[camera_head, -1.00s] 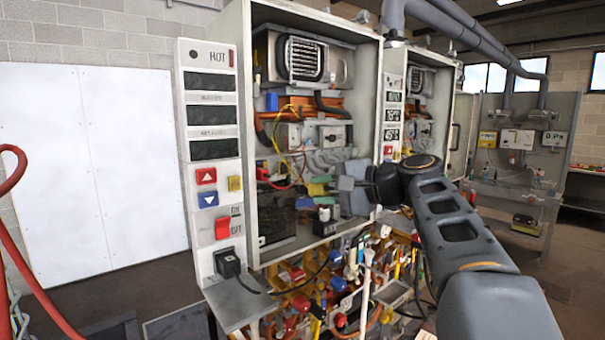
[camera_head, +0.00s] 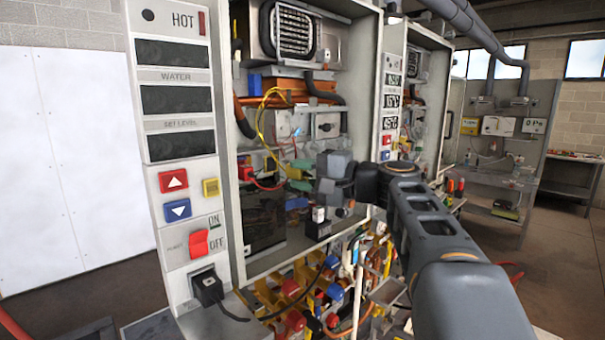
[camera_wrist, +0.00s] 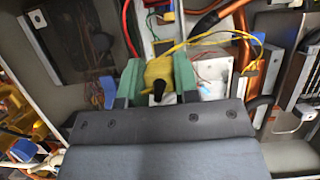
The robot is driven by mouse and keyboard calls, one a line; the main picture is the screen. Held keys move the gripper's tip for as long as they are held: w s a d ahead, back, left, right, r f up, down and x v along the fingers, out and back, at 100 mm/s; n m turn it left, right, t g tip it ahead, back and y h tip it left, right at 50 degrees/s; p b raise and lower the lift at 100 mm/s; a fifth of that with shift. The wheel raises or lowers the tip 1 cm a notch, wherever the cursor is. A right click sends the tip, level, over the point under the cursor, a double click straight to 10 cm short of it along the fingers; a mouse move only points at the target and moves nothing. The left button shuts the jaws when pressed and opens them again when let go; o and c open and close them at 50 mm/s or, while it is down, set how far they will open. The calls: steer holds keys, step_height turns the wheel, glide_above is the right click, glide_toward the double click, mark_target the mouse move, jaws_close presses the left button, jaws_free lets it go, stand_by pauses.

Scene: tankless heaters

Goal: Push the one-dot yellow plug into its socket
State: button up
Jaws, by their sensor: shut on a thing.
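My gripper (camera_wrist: 157,82), with green finger pads, is shut on a yellow plug (camera_wrist: 158,72) in the wrist view. A dark round piece shows at the plug's near end; I cannot read any dots. In the head view my gripper (camera_head: 297,175) is inside the open heater cabinet (camera_head: 370,110), in front of its lower shelf parts; the plug is mostly hidden there. The plug's socket cannot be made out in either view. Whether the plug touches anything ahead of it cannot be told.
A yellow wire (camera_wrist: 205,40) loops across the wrist view beside a white plate (camera_wrist: 213,76). A red connector (camera_head: 244,168) sits left of my gripper. A small black box (camera_head: 318,228) stands below it. Tangled pipes and valves (camera_head: 300,295) crowd the space under the cabinet.

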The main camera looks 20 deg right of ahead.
steer(key=shift+w+a+p, duration=0.35)
steer(key=shift+w+p, duration=0.1)
steer(key=shift+w, duration=0.4)
steer(key=shift+w+a+p, duration=0.4)
steer(key=shift+w, duration=0.5)
steer(key=shift+w+a+p, duration=0.35)
steer(key=shift+w+p, duration=0.1)
steer(key=shift+w, duration=0.4)
steer(key=shift+b, duration=0.75)
stand_by(0.6)
steer(key=shift+w+a, duration=0.25)
steer(key=shift+w, duration=0.25)
stand_by(0.5)
steer(key=o, duration=0.9)
steer(key=shift+o, duration=0.2)
steer(key=b+v, duration=0.3)
steer(key=v, duration=1)
steer(key=shift+s+d+b, duration=0.25)
steer(key=shift+b, duration=0.1)
